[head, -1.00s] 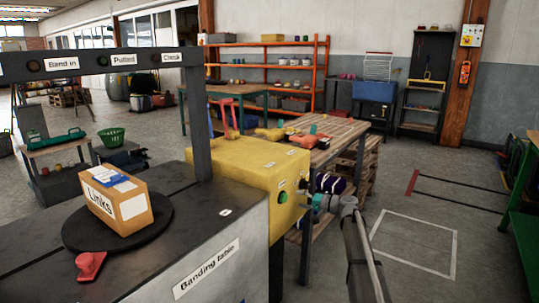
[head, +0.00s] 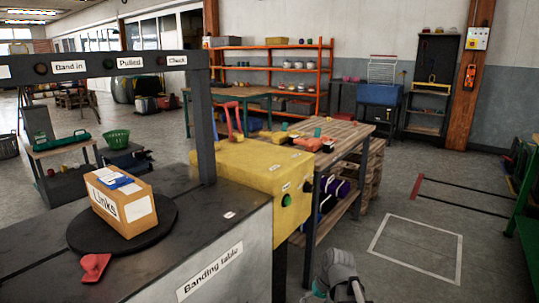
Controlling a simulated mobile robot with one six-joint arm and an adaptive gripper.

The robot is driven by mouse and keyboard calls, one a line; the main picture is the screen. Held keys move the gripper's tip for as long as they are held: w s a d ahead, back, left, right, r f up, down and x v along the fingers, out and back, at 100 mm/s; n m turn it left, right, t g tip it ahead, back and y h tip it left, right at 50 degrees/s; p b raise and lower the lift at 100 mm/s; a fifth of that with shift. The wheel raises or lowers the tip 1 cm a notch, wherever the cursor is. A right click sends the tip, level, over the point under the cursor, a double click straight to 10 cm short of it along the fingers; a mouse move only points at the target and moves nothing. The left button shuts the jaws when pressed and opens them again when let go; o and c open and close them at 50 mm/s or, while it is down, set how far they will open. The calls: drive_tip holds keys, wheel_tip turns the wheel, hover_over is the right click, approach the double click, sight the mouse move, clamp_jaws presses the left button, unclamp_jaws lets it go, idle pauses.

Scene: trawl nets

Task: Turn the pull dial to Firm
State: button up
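The yellow box (head: 252,172) at the right end of the banding table carries the controls. Its front face has a green button (head: 286,200) with a small pale label above it. A small dark knob (head: 308,187) shows at the face's right edge; I cannot tell surely whether it is the pull dial, and no Firm mark is readable. My gripper (head: 320,290) is low at the bottom of the head view, below and right of the yellow box and apart from it. Its teal fingertips are partly hidden by its grey body, so its opening is unclear.
The banding table (head: 225,240) holds a Links carton (head: 128,208) on a black turntable and a red handle (head: 93,267). A dark frame (head: 203,120) rises over it. A wooden bench (head: 345,150) stands behind the yellow box. Floor at right is clear.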

drive_tip(key=s+d+g+h, duration=0.1)
drive_tip(key=s+d+h, duration=0.25)
drive_tip(key=s, duration=0.45)
wheel_tip(320, 180, up, 37)
drive_tip(key=p, duration=3.8)
drive_tip(key=shift+w+r, duration=0.15)
drive_tip(key=shift+w, duration=0.1)
